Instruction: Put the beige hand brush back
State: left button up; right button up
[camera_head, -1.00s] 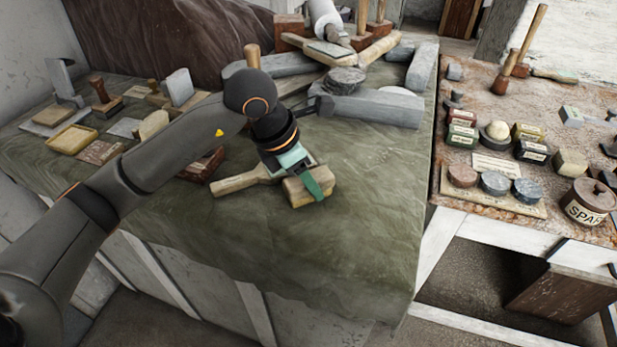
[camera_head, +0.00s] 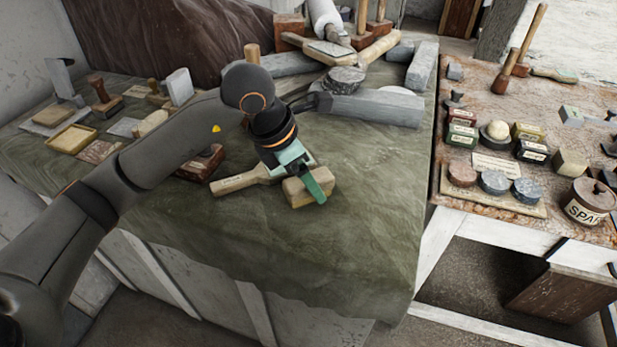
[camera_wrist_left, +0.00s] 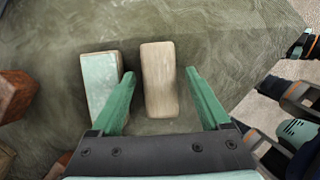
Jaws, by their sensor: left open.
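The beige hand brush (camera_head: 304,190) shows as a beige block on the green cloth near its front part. In the left wrist view its wood-grained top (camera_wrist_left: 160,76) lies between the two fingers. My left gripper (camera_wrist_left: 163,88) is open, a finger on each side. There is a clear gap on the right; the left finger is nearer, and I cannot tell if it touches. In the head view one green finger of the left gripper (camera_head: 314,184) passes in front of the brush and hides part of it. My right gripper is not in view.
A mint-topped block (camera_wrist_left: 100,82) lies just left of the brush in the wrist view. A wooden handle (camera_head: 238,181) lies by the gripper in the head view. The cloth (camera_head: 370,200) to the right is free.

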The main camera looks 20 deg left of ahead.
pick_arm(q)
jog(key=v, duration=1.1)
jog(key=shift+r, duration=0.2)
jog(key=shift+c, duration=0.2)
dwell(1.2)
